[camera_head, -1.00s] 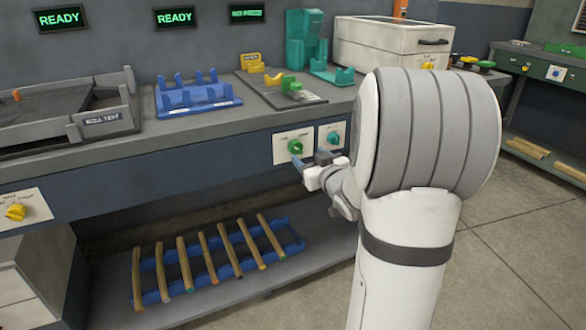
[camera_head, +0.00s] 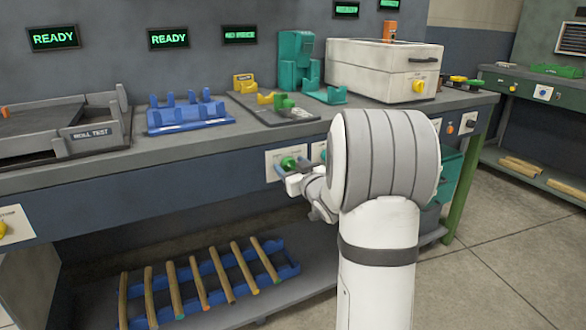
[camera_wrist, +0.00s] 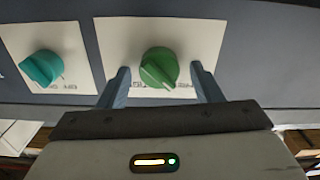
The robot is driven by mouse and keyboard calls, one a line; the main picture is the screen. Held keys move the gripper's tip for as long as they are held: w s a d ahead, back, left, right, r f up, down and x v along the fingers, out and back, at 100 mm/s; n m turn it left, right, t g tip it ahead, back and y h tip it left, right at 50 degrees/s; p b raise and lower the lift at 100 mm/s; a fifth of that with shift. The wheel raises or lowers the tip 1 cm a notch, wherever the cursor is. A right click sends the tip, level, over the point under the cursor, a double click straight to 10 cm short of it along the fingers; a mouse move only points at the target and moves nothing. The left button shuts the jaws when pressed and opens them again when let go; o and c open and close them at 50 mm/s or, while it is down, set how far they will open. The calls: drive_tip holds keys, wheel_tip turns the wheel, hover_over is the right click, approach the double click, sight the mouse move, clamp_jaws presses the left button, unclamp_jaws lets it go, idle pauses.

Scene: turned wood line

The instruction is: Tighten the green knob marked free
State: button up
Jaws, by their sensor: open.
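The green knob (camera_head: 289,163) sits on a white plate (camera_head: 272,172) on the bench's front panel. In the wrist view the green knob (camera_wrist: 159,68) shows on its plate (camera_wrist: 118,38), with a pale pointer line toward the lower right. Lettering under it is partly hidden by my gripper and cannot be read. My gripper (camera_wrist: 160,80) is open, one finger on each side of the knob, with gaps on both sides. In the head view my gripper (camera_head: 291,174) is right at the knob, which partly hides its fingers.
A teal knob (camera_wrist: 42,67) on its own plate is to the left in the wrist view. Above, the bench top holds a blue rack (camera_head: 190,115) and a white box (camera_head: 382,70). Below, a blue tray (camera_head: 290,270) with several wooden rods lies on the shelf.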

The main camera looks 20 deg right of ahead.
drive_tip(key=c, duration=1)
